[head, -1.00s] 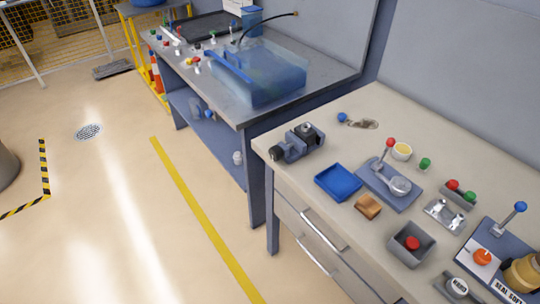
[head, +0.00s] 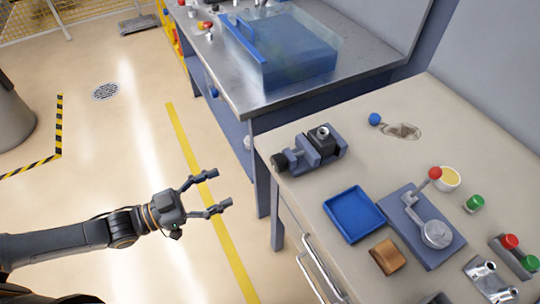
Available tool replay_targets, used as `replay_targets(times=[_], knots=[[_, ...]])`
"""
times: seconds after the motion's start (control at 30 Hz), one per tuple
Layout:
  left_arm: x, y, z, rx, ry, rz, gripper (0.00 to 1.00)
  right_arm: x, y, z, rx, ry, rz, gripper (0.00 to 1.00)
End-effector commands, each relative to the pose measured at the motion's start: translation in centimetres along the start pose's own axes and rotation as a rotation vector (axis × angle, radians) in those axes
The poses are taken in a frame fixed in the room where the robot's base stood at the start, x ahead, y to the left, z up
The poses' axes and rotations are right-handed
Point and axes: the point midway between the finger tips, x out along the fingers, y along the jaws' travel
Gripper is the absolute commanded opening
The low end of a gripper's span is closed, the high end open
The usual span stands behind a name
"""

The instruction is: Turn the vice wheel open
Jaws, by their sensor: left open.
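The vice (head: 312,150) is a small grey-blue block with dark jaws, at the left end of the beige bench top. Its dark wheel (head: 280,162) faces left at the bench's front left edge. A dark round part with a metal top sits at the vice jaws. My left gripper (head: 222,190) comes in from the left, open and empty. In the picture it is left of and below the vice wheel, in front of the bench and over the floor, apart from the vice. My right gripper is not in view.
A blue tray (head: 354,214), a brown block (head: 387,256) and a lever press (head: 425,228) with a red knob stand right of the vice. A clear blue tank (head: 285,55) is on the steel bench behind. Drawer handles (head: 318,270) stick out from the bench front.

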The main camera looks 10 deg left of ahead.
Motion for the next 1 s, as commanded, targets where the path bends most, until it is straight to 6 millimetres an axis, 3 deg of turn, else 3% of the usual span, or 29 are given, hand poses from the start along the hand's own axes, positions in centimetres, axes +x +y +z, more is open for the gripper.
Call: replay_targets(times=[0.17,0.3,0.7,1.0], knots=[[1.9,0.1,-0.5,-0.003,0.01,0.003,0.67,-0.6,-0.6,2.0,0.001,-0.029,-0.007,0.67],[4.7,0.1,-0.7,-0.001,0.011,0.003,0.67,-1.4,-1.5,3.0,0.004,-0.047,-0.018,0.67],[12.2,0.1,-0.4,0.0,0.005,0.003,0.67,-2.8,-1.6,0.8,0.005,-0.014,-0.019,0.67],[13.7,0.1,-0.2,0.0,0.003,0.003,0.67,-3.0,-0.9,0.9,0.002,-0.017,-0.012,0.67]])
